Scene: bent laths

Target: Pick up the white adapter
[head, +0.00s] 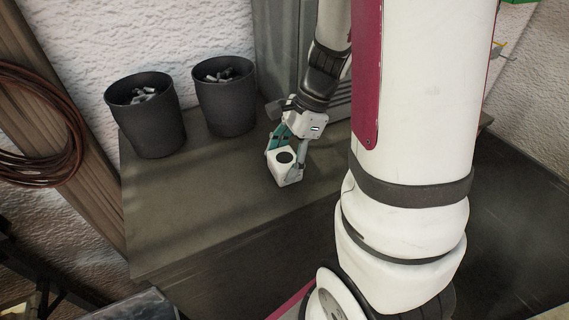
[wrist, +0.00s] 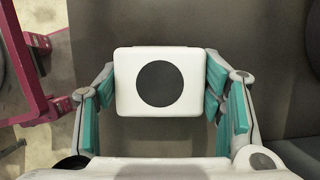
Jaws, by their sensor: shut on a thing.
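The white adapter (head: 285,174) is a small white block with a dark round spot on its face. In the head view it is at my gripper (head: 287,152), over the dark grey table (head: 190,225). In the wrist view the adapter (wrist: 127,80) sits between the teal finger pads of my gripper (wrist: 160,88), its dark circle facing the camera. The gripper is shut on it. Whether the adapter touches the table or is held just above it, I cannot tell.
Two dark bins (head: 150,128) and (head: 225,108) holding grey pieces stand at the table's back left. A coiled brown cable (head: 40,125) hangs at the far left. A magenta frame (wrist: 36,75) shows at the wrist view's left. The table's front left is clear.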

